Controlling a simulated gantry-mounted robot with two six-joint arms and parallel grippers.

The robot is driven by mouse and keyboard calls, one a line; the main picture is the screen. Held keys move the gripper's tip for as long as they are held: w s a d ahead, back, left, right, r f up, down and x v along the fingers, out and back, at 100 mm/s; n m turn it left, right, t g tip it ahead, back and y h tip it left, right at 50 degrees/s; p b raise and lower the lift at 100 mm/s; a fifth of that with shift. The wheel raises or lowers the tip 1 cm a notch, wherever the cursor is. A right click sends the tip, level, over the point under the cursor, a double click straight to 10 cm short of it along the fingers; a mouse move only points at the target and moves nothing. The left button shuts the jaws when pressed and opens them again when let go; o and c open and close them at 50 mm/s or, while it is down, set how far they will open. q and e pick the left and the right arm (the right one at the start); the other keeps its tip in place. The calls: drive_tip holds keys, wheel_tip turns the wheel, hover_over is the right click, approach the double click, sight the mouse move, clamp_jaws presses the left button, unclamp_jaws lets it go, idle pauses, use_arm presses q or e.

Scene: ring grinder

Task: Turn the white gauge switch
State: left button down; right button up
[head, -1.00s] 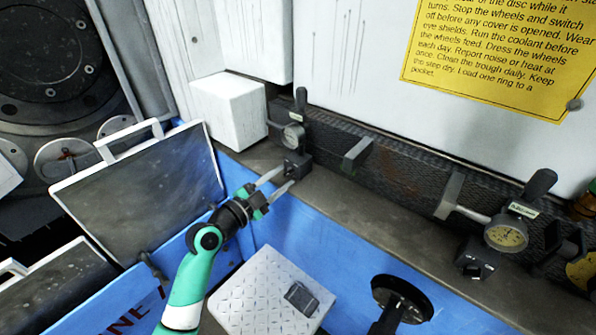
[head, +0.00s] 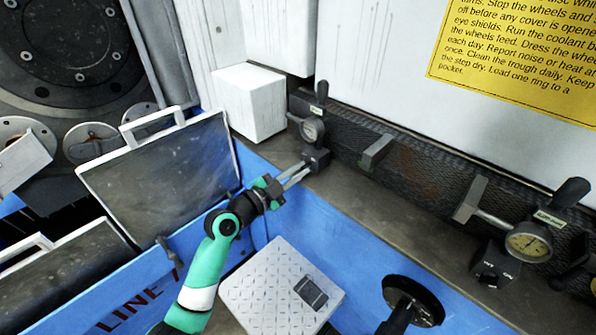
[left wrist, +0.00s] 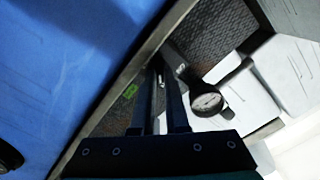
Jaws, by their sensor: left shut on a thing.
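The white-faced gauge (head: 312,130) sits on the dark textured rail at the top middle of the head view. It also shows in the left wrist view (left wrist: 207,102). Below it is its small dark switch block (head: 316,158), at the edge of the ledge. My left gripper (head: 302,173) reaches this block, with its fingers shut on the switch; the fingertips hide the gripped part. In the left wrist view the gripper (left wrist: 160,65) points at the rail beside the gauge, and its grip is hard to see. My right gripper is not in view.
A second gauge (head: 528,242) with a cream dial and its own switch box (head: 495,266) stand to the right. A white block (head: 250,103) is just left of the rail. A grey panel with a handle (head: 165,165) stands near my left arm. A black disc (head: 412,300) rises at the front.

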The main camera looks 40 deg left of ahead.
use_arm(q)
drive_tip(key=n+p, duration=0.1)
drive_tip(key=n, duration=0.3)
drive_tip(key=shift+a+r, duration=0.1)
drive_tip(key=shift+r, duration=0.05)
drive_tip(key=n+p, duration=0.1)
drive_tip(key=n, duration=0.4)
drive_tip(key=shift+a, duration=0.1)
drive_tip(key=n+p, duration=0.1)
drive_tip(key=n, duration=0.3)
drive_tip(key=shift+a+n+p, duration=0.1)
drive_tip(key=shift+n+p, duration=0.8)
drive_tip(key=shift+n, duration=1.5)
drive_tip(key=c, duration=0.9)
unclamp_jaws()
